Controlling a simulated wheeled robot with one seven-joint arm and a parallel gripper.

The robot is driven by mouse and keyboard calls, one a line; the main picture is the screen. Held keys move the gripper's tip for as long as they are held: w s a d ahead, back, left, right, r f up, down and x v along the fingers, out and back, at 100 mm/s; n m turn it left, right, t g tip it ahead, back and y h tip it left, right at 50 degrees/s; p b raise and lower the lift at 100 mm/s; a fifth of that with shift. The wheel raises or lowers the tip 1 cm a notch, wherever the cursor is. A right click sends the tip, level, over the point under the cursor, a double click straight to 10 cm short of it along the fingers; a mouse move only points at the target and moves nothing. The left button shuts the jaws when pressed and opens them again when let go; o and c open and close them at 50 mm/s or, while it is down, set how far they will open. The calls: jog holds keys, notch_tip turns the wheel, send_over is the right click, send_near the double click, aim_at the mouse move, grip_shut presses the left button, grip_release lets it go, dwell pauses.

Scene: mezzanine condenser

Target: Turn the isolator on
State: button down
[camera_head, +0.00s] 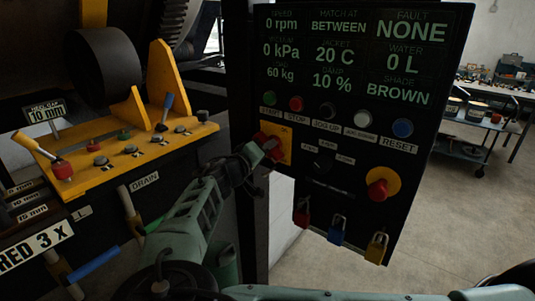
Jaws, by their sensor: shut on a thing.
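The isolator (286,135) is a red rotary handle on a yellow plate, at the left side of the black control panel (345,160). My gripper (265,151) reaches it from the lower left and is shut on the red handle. The jaws and wrist hide part of the handle and plate, so I cannot tell the handle's exact angle. The display (360,55) above reads 0 rpm, hatch BETWEEN, fault NONE.
A red mushroom button (379,188) on yellow sits right of the isolator. Coloured padlocks (337,230) hang along the panel's lower edge. A yellow lever bench (105,155) stands left of my arm. Open floor and a trolley (470,135) lie right.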

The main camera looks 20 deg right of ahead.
jog(key=n+b, duration=0.2)
jog(key=n, duration=0.1)
jog(key=shift+f+n, duration=0.15)
jog(key=shift+n, duration=0.15)
jog(key=n, duration=0.3)
jog(key=shift+n+b, duration=0.3)
jog(key=shift+b, duration=0.1)
jog(key=n, duration=0.4)
jog(key=shift+r+n, duration=0.25)
jog(key=shift+n, duration=0.05)
jog(key=shift+n+p, duration=0.6)
jog(key=shift+n, duration=1.2)
jog(key=c, duration=1.2)
grip_release()
jog(key=shift+c, duration=0.2)
jog(key=shift+a, duration=0.15)
jog(key=b+v, duration=0.6)
jog(key=v, duration=1.1)
jog(key=shift+s, duration=0.15)
